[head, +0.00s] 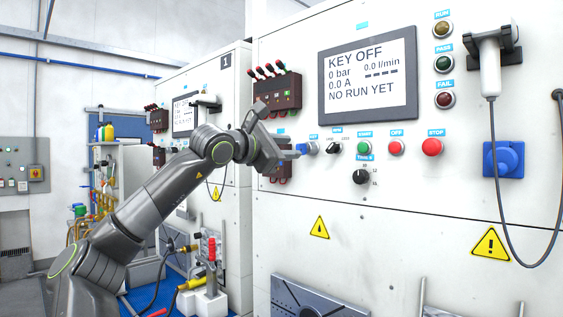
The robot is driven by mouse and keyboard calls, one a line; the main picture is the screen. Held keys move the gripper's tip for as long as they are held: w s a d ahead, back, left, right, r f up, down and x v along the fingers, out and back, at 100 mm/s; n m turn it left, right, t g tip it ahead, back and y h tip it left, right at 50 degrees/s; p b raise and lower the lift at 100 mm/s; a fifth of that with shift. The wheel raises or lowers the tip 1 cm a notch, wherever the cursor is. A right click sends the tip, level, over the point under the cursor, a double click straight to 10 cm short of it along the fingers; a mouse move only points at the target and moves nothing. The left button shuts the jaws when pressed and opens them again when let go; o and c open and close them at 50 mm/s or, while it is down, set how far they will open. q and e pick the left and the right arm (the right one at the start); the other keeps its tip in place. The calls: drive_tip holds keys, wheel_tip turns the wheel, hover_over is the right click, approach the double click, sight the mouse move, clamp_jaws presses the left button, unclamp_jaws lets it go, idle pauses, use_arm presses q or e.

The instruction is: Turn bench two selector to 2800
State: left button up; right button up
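The bench two selector is a small black knob (334,147) on the white panel, under a small blue label and beside tiny number marks. Its pointer direction is too small to tell. My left gripper (286,131) is left of the knob, in front of the panel's left part. Its fingers look spread apart with nothing visible between them. The display (367,73) reads KEY OFF, 0 bar and NO RUN YET. My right gripper is not in view.
Right of the selector are a green button (364,148) and red buttons (432,147). A black knob (360,177) sits below. A hand-held device (490,70) with a hanging cable and a blue socket (503,159) are at right. Bench one (226,90) stands behind my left arm.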

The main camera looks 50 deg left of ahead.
use_arm(q)
drive_tip(key=shift+s+b, duration=0.35)
drive_tip(key=shift+s, duration=0.3)
